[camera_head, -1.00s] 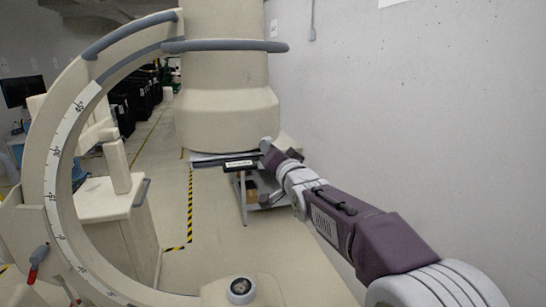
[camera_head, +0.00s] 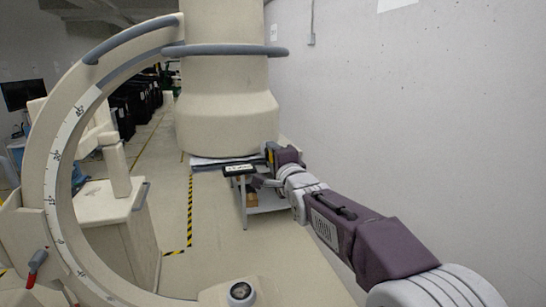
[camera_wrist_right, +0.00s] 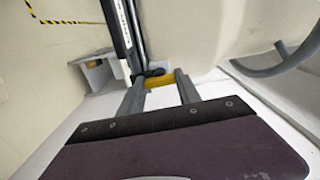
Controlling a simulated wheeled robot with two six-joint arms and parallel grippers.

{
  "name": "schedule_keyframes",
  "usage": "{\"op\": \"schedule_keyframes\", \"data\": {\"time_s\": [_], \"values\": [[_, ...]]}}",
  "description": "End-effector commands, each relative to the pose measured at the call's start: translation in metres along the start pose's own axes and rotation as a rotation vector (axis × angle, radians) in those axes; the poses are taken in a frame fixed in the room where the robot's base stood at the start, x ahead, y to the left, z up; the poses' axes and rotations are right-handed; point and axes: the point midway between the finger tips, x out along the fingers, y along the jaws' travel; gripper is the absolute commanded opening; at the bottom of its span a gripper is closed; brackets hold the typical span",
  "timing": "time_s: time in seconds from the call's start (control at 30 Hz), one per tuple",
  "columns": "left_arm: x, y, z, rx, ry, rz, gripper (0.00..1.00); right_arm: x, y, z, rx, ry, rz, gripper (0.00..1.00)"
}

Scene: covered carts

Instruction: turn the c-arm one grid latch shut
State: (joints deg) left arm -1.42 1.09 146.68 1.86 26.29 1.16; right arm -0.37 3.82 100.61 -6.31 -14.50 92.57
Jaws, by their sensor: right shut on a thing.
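The c-arm (camera_head: 52,150) is a large cream ring with a degree scale at the left of the head view. A dark flat panel with a white label (camera_head: 238,169) sits under the cream housing (camera_head: 225,110). In the right wrist view, a short yellow piece, which looks like the grid latch (camera_wrist_right: 158,82), lies beside the long dark panel edge (camera_wrist_right: 120,35). My right gripper (camera_wrist_right: 159,88) is shut on it, one grey finger on each side. The latch's pivot is partly hidden. My left gripper is not in view.
A grey wall (camera_head: 420,120) runs close along my right arm. A small shelf unit (camera_head: 265,203) stands below the panel. A grey curved rail (camera_wrist_right: 275,62) is right of the gripper in the wrist view. The floor with yellow-black tape (camera_head: 189,210) is clear.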

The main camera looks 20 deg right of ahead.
Motion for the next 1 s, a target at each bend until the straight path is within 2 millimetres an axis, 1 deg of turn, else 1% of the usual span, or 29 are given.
{"op": "schedule_keyframes", "data": {"time_s": [0.23, 0.73, 0.77, 0.8, 0.83, 1.0], "values": [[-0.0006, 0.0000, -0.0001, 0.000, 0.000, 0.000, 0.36, 0.0000, -0.0005, 0.0000, 0.064, 0.000, -0.002, 0.00], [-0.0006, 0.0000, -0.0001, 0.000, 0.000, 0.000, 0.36, 0.0000, -0.0006, 0.0000, 0.080, 0.000, -0.002, 0.00], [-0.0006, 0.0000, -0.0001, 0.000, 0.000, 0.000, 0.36, 0.0000, -0.0006, 0.0000, 0.080, 0.000, -0.002, 0.46], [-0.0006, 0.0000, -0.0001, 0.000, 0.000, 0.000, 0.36, 0.0000, -0.0005, 0.0000, 0.080, 0.000, -0.002, 0.57], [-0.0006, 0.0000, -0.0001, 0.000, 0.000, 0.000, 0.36, 0.0000, -0.0005, 0.0000, 0.080, 0.000, -0.002, 0.62], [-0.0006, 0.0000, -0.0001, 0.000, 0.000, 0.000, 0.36, 0.0000, -0.0003, 0.0000, 0.078, 0.000, -0.001, 0.62]]}}
